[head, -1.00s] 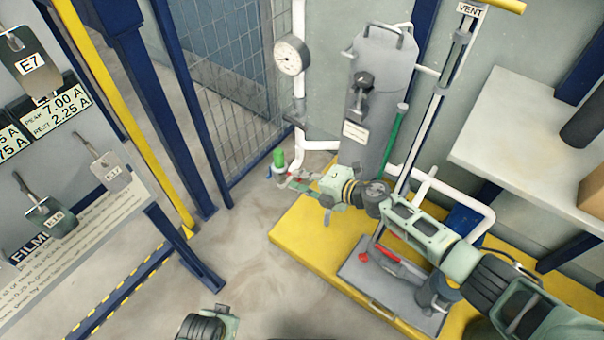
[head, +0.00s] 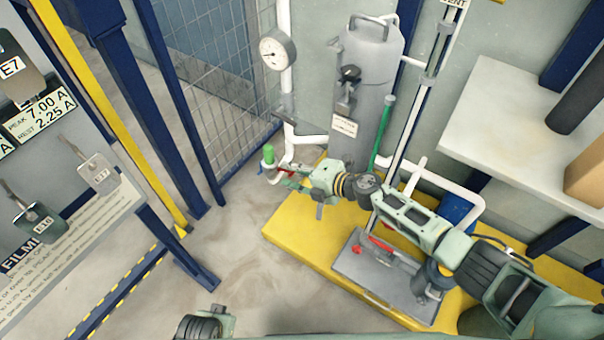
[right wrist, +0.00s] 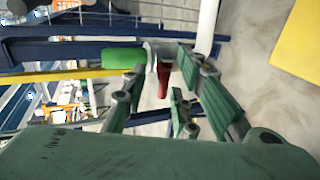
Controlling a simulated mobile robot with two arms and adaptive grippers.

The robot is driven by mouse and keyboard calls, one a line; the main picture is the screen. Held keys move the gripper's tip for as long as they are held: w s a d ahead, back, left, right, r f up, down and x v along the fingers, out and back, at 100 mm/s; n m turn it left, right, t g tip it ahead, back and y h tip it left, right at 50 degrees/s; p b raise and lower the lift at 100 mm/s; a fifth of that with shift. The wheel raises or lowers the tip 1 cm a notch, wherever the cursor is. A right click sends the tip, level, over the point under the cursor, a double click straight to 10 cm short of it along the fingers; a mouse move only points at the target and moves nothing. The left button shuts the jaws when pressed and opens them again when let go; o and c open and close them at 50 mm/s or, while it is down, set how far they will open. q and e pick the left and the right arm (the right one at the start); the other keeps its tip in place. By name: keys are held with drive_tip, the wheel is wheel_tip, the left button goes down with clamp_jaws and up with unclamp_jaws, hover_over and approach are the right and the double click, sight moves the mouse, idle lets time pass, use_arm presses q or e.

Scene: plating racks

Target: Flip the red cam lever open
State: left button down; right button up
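The red cam lever (head: 287,172) sits on a pipe fitting with a green cap (head: 268,153), at the low end of the white pipe by the mesh fence. My right gripper (head: 283,179) reaches it from the right, above the floor. In the right wrist view the red lever (right wrist: 163,79) shows between the open fingers of my right gripper (right wrist: 161,72), beside the green cap (right wrist: 122,58). I cannot tell whether a finger touches the lever. Only part of my left arm shows at the bottom of the head view; its gripper is out of sight.
A grey tank (head: 360,95) stands behind my right arm, with a pressure gauge (head: 277,50) left of it. A yellow platform (head: 290,231) carries a grey plate with another red handle (head: 380,243). A blue-framed mesh fence (head: 225,90) stands left; open floor lies in front.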

drive_tip(key=v, duration=1.1)
drive_tip(key=shift+s+d, duration=0.25)
drive_tip(key=shift+d, duration=0.05)
drive_tip(key=shift+r, duration=0.15)
